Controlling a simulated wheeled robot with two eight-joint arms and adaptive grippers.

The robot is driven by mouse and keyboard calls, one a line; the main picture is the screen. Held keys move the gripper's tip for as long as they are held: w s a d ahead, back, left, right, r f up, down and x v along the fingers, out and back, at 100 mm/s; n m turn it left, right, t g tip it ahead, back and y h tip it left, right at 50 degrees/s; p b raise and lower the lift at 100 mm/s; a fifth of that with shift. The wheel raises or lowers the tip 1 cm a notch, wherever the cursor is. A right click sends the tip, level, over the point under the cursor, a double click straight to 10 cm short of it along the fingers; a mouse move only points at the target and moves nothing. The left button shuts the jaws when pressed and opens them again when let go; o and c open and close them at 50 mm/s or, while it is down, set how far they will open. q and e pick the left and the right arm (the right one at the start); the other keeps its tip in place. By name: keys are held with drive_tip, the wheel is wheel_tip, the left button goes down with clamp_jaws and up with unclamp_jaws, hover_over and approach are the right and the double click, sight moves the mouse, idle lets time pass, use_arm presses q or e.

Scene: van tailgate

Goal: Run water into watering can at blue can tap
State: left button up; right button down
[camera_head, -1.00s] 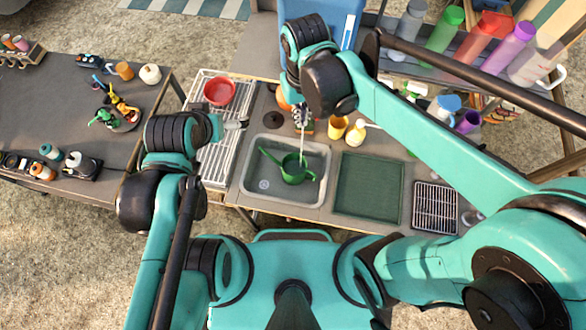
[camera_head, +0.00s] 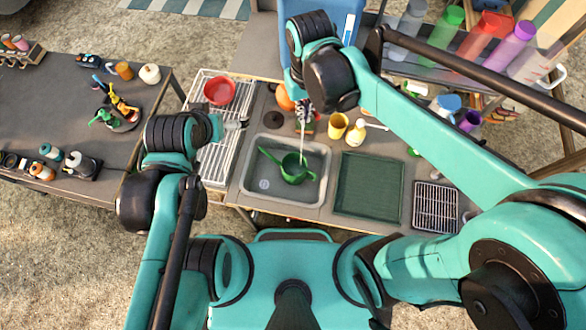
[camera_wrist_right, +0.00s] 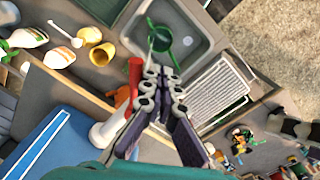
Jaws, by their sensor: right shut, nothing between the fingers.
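The green watering can (camera_head: 294,172) stands in the grey sink (camera_head: 262,192); it also shows in the right wrist view (camera_wrist_right: 162,42). A thin pale stream runs down into it from beside my right gripper (camera_head: 304,118). The blue can (camera_head: 349,28) is behind the sink, partly hidden by my right arm; its blue side shows in the right wrist view (camera_wrist_right: 48,145). A red tap lever (camera_wrist_right: 134,76) is right beside my shut, empty right gripper (camera_wrist_right: 163,88). My left gripper (camera_head: 236,125) is over the drying rack; its finger gap is unclear.
A red bowl (camera_head: 219,91) sits on the white drying rack (camera_head: 214,158). A yellow cup (camera_head: 338,125) and a cream bottle (camera_head: 356,133) stand right of my right gripper. A green mat (camera_head: 370,185) lies right of the sink.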

drive_tip(key=w+d, duration=0.3)
drive_tip(key=w, duration=0.1)
wheel_tip(320, 180, up, 6)
drive_tip(key=s+p, duration=0.1)
drive_tip(key=p, duration=0.3)
drive_tip(key=shift+s, duration=0.25)
idle(0.5)
